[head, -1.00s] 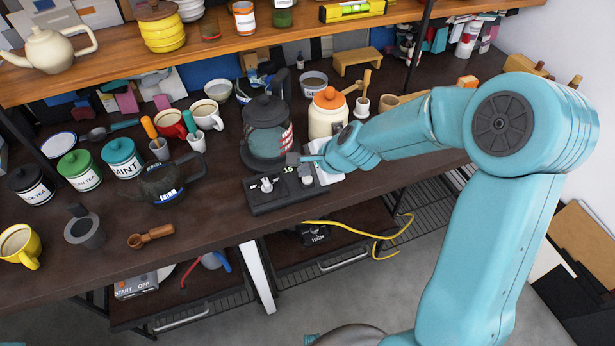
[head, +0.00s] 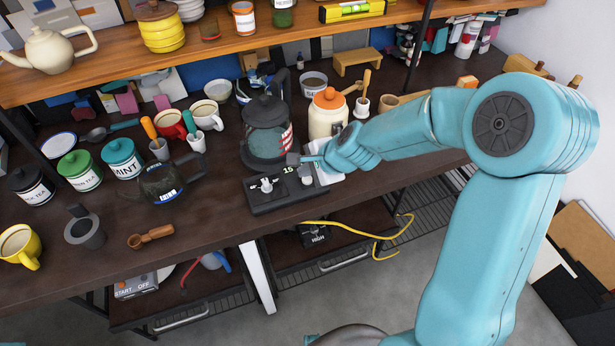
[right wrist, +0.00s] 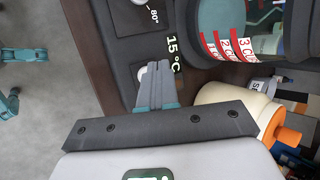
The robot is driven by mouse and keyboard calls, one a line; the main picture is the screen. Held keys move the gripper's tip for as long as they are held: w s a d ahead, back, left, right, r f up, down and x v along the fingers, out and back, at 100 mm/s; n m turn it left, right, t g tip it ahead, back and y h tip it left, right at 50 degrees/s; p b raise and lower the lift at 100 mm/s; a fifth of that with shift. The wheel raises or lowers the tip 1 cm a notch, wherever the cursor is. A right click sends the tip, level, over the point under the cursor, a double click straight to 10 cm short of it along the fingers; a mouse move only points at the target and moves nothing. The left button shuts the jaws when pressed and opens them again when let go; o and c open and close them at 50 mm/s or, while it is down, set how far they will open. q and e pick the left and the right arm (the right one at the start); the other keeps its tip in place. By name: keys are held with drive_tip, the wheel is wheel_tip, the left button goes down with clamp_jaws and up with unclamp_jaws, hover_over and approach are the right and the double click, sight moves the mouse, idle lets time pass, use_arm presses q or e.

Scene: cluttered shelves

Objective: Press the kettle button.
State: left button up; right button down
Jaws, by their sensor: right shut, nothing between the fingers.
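The kettle (head: 265,130) is dark with a glass body and stands on the workbench. Its black control base (head: 270,207) is at the bench's front edge, with two pale round controls on top. The base also shows in the right wrist view (right wrist: 120,45). A lit display there (right wrist: 173,52) reads 15 °C. My right gripper (head: 292,158) is shut and empty, above the base's back right part. In the right wrist view its fingertips (right wrist: 158,66) partly cover a white button (right wrist: 143,73) beside the display. I cannot tell whether they touch it. My left gripper is not in view.
A cream jar with an orange lid (head: 328,115) stands right of the kettle, close to my right arm. A dark glass teapot (head: 165,182) and several canisters and mugs stand to the left. The shelf (head: 290,38) runs above. A yellow cable (head: 345,229) hangs below the bench.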

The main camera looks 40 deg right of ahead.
drive_tip(key=shift+f+b, duration=0.75)
drive_tip(key=shift+f, duration=0.05)
idle(1.7)
drive_tip(key=shift+r, duration=0.1)
drive_tip(key=shift+r+p, duration=0.75)
drive_tip(key=shift+p, duration=0.1)
wheel_tip(320, 180, up, 5)
drive_tip(key=p, duration=0.5)
drive_tip(key=shift+r, duration=0.1)
drive_tip(key=shift+s, duration=0.1)
idle(0.4)
